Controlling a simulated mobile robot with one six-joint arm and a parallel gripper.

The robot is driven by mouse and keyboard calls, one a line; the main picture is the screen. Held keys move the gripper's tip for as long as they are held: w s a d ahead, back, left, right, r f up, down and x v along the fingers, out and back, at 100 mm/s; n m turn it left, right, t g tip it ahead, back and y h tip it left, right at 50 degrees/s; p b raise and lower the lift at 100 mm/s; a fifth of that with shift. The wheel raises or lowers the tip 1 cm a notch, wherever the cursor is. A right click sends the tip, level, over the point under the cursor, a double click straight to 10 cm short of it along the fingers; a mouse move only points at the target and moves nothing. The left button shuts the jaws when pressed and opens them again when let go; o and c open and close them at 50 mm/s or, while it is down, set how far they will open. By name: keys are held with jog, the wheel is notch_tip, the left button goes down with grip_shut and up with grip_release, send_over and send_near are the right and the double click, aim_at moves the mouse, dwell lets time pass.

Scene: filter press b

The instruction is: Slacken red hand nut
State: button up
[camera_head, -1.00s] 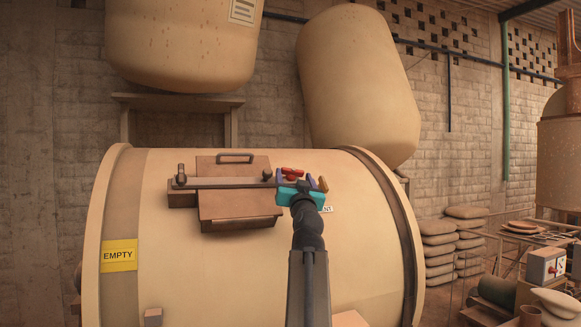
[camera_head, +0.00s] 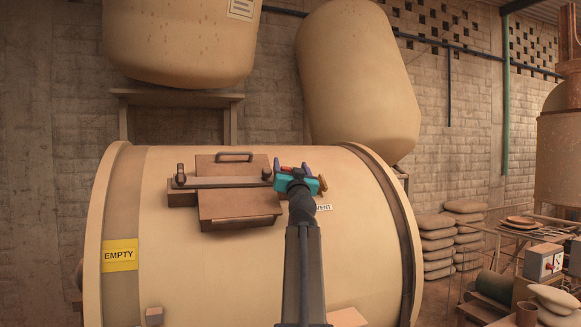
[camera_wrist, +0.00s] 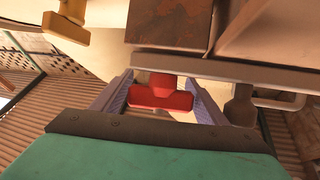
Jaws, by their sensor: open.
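The red hand nut (camera_wrist: 160,94) is a wing-shaped knob at the end of the hatch's clamp bar (camera_wrist: 225,72). In the wrist view it sits between the two bluish fingers of my gripper (camera_wrist: 160,84), with a gap visible on each side. My gripper is open and not closed on the nut. In the head view my gripper (camera_head: 293,168) is at the right end of the bar (camera_head: 220,182), and only a sliver of the red nut (camera_head: 288,169) shows. The teal gripper body hides the rest of that end.
A yellow handle (camera_head: 323,183) sits just right of my gripper, by the VENT label (camera_head: 324,207); it also shows in the wrist view (camera_wrist: 66,28). The brown hatch cover (camera_head: 240,205) lies left, on the large beige drum (camera_head: 200,270). Two large tanks stand behind.

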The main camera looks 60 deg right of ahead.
jog(key=c, duration=0.8)
jog(key=b, duration=0.2)
jog(key=shift+f+b, duration=0.15)
jog(key=shift+b, duration=0.15)
jog(key=n+t+y+b, duration=0.1)
jog(key=n+b, duration=0.1)
jog(key=b, duration=0.7)
jog(key=shift+w+t+y, duration=0.15)
jog(key=shift+t+y, duration=0.15)
jog(key=shift+t, duration=0.1)
jog(key=shift+a+r+n+b, duration=0.15)
jog(key=shift+n+b, duration=0.25)
jog(key=shift+b, duration=0.75)
jog(key=o, duration=0.8)
